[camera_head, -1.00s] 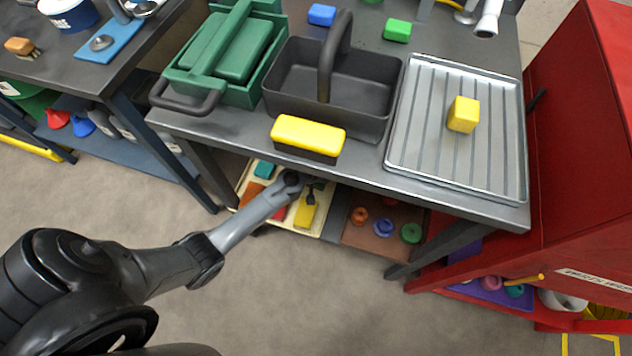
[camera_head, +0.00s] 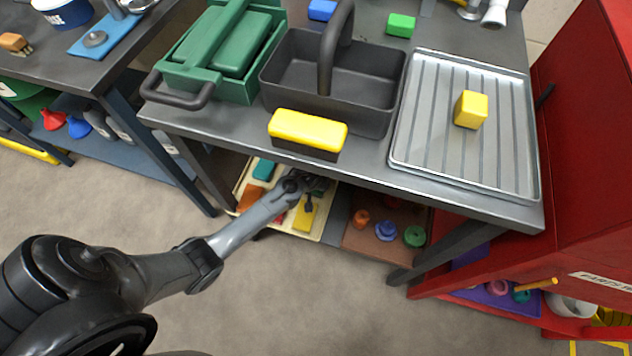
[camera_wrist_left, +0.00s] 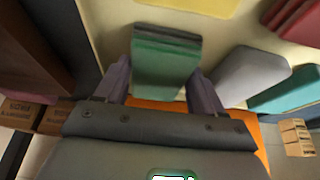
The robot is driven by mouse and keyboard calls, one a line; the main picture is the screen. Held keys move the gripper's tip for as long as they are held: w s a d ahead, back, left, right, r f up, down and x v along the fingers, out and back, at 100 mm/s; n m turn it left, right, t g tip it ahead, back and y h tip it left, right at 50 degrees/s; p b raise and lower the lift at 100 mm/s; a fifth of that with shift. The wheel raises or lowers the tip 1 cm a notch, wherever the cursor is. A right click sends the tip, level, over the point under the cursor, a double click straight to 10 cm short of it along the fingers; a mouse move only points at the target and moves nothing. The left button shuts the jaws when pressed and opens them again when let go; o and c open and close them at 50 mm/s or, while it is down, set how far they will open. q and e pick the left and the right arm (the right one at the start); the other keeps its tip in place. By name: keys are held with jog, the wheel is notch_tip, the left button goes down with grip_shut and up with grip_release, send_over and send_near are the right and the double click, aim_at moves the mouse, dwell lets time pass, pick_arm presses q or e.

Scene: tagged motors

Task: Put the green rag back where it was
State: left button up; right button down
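The green folded rag (camera_wrist_left: 165,62) is between the two fingers of my left gripper (camera_wrist_left: 162,88) in the left wrist view. The fingers sit against its two sides, and the gripper looks shut on it. In the head view my left gripper (camera_head: 318,184) is under the front edge of the workbench, over a cream tray (camera_head: 316,237) on the lower shelf. The rag cannot be made out in the head view. The tray's cream floor (camera_wrist_left: 112,22) lies beyond the rag in the wrist view. My right gripper is out of view.
The tray holds a yellow piece (camera_head: 305,214), a teal piece (camera_head: 264,169), an orange piece (camera_head: 249,198), and grey (camera_wrist_left: 248,72) and red pieces (camera_wrist_left: 294,18). A brown tray (camera_head: 365,243) with small round parts adjoins at right. The benchtop edge (camera_head: 360,178) overhangs the gripper.

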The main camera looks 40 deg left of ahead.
pick_arm(q)
jog(key=o, duration=0.4)
jog(key=shift+r, duration=0.1)
jog(key=shift+r+p, duration=0.3)
jog(key=shift+r, duration=0.05)
jog(key=p+v, duration=0.6)
jog(key=v, duration=0.5)
jog(key=s+d+r+m+h, duration=0.1)
jog(key=s+d+r+m, duration=0.2)
jog(key=s, duration=0.7)
jog(key=s+d+r+m+h, duration=0.1)
jog(key=s+d+r+m, duration=0.2)
jog(key=s+d+r, duration=0.3)
jog(key=s+r, duration=0.5)
jog(key=r, duration=0.1)
jog(key=shift+d+m+g, duration=0.3)
jog(key=shift+d+m, duration=0.1)
jog(key=shift+r+p, duration=0.1)
jog(key=shift+p, duration=0.2)
